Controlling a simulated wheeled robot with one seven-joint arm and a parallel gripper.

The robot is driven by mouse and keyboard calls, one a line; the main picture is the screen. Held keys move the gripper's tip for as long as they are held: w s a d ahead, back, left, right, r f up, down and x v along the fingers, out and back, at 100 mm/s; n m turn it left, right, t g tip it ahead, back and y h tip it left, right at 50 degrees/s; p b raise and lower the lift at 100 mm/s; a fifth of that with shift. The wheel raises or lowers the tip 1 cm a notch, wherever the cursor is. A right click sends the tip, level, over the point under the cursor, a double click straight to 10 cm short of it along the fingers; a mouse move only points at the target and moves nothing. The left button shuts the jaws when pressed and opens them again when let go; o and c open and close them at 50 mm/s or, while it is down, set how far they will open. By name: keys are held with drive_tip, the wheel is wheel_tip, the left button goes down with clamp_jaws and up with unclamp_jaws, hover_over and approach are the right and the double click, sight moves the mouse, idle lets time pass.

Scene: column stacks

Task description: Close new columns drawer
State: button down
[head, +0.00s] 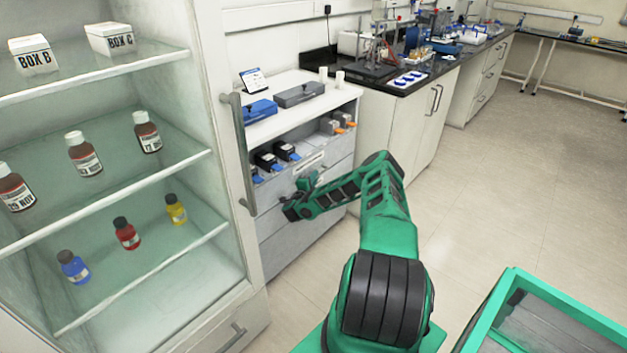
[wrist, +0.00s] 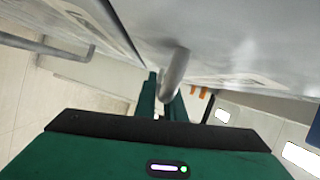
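A white drawer unit (head: 338,165) stands beside the glass-door cabinet in the head view. Its upper drawer front carries a pale label strip (head: 310,161). In the wrist view a grey curved handle (wrist: 177,68) on a pale front lies at my two green fingers (wrist: 161,100). The fingers are close together with a narrow gap. I cannot tell whether they clamp the handle.
The tall cabinet with bottles and its long vertical handle (head: 240,150) stands close left of my gripper. Several black devices (head: 278,154) sit in the unit's open shelf above the drawers. A green-rimmed bin (head: 560,305) is at front right. Floor right of my arm is clear.

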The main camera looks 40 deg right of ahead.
drive_tip(key=c, duration=1.8)
unclamp_jaws()
drive_tip(key=shift+w+f, duration=0.1)
drive_tip(key=shift+w, duration=0.1)
drive_tip(key=shift+c, duration=0.2)
drive_tip(key=shift+a, duration=0.15)
drive_tip(key=v, duration=1)
drive_tip(key=shift+s+a, duration=0.2)
drive_tip(key=shift+a, duration=0.05)
